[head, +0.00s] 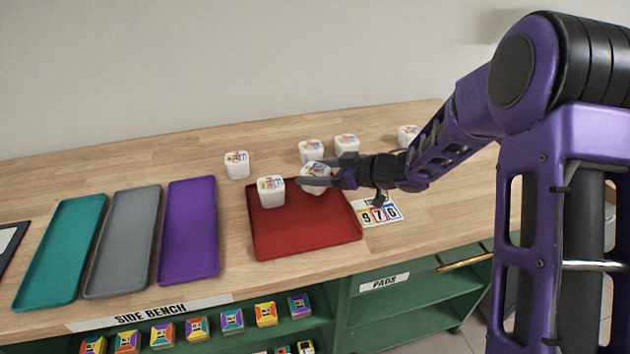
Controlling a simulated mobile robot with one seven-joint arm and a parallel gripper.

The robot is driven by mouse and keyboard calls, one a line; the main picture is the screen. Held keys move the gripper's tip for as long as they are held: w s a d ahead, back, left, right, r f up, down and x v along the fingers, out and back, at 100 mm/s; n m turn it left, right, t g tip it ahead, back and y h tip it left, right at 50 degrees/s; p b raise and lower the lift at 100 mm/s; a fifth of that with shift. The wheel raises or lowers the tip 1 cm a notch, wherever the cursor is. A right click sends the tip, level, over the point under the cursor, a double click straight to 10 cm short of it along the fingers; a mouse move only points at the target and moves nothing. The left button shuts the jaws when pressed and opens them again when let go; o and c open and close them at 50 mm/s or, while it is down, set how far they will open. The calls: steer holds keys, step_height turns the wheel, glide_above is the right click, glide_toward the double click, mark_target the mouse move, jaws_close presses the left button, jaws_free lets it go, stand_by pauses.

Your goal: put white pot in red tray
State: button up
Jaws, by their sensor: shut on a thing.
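The red tray (305,234) lies on the wooden bench near the middle of the head view. One white pot (271,192) stands in the tray's back left part. My gripper (318,179) is shut on another white pot (315,173), which is slightly tilted over the tray's back edge. I cannot tell whether this pot touches the tray. More white pots stand on the bench behind: one at the left (237,165), two behind the tray (311,151) (346,144), and one further right (408,135).
Purple (190,232), grey (123,243) and teal (60,252) trays lie left of the red tray. A number card (377,212) lies at its right. The green shelf below holds several coloured boxes (197,328). The bench's back left is clear.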

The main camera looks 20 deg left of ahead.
steer(key=shift+f, duration=0.75)
steer(key=shift+f, duration=0.15)
steer(key=o, duration=1.4)
steer(key=shift+d+r, duration=0.3)
steer(key=p+v, duration=0.2)
steer(key=v, duration=0.9)
steer(key=shift+s+d, duration=0.15)
steer(key=shift+d, duration=0.05)
